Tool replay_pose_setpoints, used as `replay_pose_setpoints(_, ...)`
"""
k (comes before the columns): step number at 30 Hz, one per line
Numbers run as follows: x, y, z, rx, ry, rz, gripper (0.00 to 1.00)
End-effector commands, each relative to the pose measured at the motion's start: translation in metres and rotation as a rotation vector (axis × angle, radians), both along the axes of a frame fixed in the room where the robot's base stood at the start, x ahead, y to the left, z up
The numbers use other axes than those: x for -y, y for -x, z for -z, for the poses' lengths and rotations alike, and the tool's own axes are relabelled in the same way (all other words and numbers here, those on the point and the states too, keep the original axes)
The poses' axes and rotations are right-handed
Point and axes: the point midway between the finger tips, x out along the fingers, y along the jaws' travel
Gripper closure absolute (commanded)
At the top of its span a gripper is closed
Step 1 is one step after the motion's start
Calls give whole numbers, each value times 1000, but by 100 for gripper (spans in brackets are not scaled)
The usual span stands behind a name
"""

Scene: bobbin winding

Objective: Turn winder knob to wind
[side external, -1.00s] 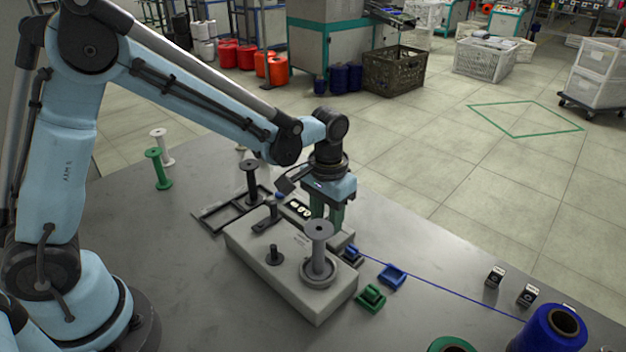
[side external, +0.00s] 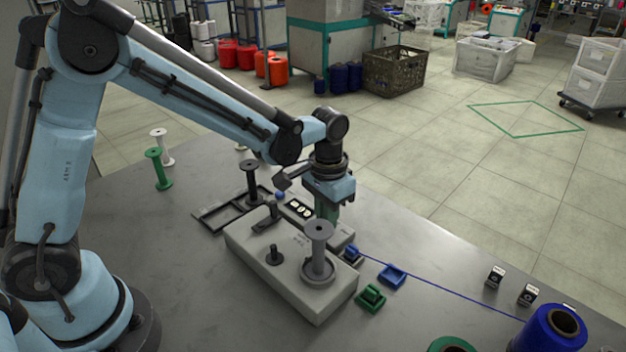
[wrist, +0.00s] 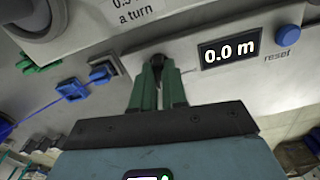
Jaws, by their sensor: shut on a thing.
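The winder (side external: 268,272) is a light grey box on the table. A grey bobbin (side external: 318,252) stands upright at its front right. In the wrist view the dark knob (wrist: 157,59) sits on the winder's side face, mostly hidden between the fingertips. My gripper (side external: 327,220) is behind the winder, pointing down. In the wrist view its green fingers (wrist: 158,76) are shut on the knob. The display (wrist: 229,51) reads 0.0 m, with a blue reset button (wrist: 288,36) beside it. Part of a label (wrist: 135,10) reads "a turn".
Blue thread (side external: 440,284) runs from a blue cone (side external: 548,332) to a small guide (side external: 351,255) beside the winder. A blue clip (side external: 392,276) and a green clip (side external: 371,298) lie nearby. A dark bobbin (side external: 251,180) stands in a black frame (side external: 212,218).

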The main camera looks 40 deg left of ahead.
Motion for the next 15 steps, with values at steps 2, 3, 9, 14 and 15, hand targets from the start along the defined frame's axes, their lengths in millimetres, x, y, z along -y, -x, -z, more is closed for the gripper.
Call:
replay_pose_setpoints(2,0,0,0,-1,1,57,100)
replay_pose_setpoints(3,0,0,0,-1,1,89,100)
replay_pose_setpoints(9,0,0,0,-1,1,264,100)
replay_pose_setpoints(14,0,0,0,-1,1,395,100)
replay_pose_setpoints(15,0,0,0,-1,1,425,100)
